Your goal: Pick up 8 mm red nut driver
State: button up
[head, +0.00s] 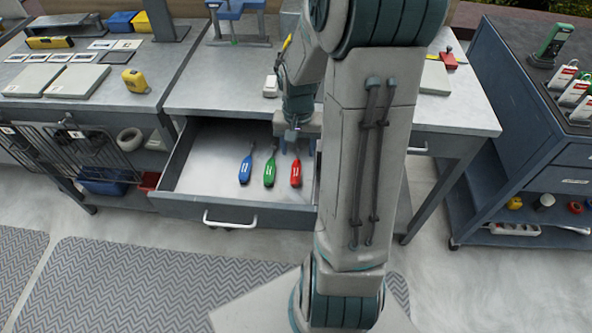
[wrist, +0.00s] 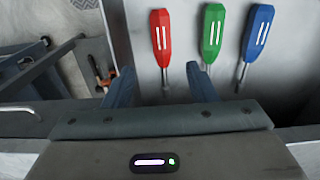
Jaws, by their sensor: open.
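The red nut driver (head: 296,173) lies in the open drawer (head: 200,205), the rightmost of three drivers in the head view. In the wrist view the red nut driver (wrist: 161,38) lies ahead of my fingers, with its shaft end between the fingertips' lines. My gripper (head: 297,140) hangs over the back part of the drawer in the head view, behind the handles. In the wrist view my gripper (wrist: 160,75) is open and empty, its two blue fingers apart. I cannot tell its height above the drawer floor. The size marking on the driver is unreadable.
A green driver (head: 270,172) and a blue driver (head: 246,170) lie beside the red one, handles toward the drawer front. The workbench top (head: 215,95) overhangs the drawer's back. The drawer's left floor is clear.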

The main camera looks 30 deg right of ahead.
aim_at(296, 168)
jog(key=shift+s+a+f+b, duration=0.1)
jog(key=shift+a+f+b, duration=0.05)
jog(key=shift+f, duration=1.6)
jog(key=shift+s+a+f+b, duration=0.1)
jog(key=shift+a+f+b, duration=0.05)
jog(key=shift+f, duration=1.6)
jog(key=shift+w, duration=0.1)
jog(key=c, duration=1.1)
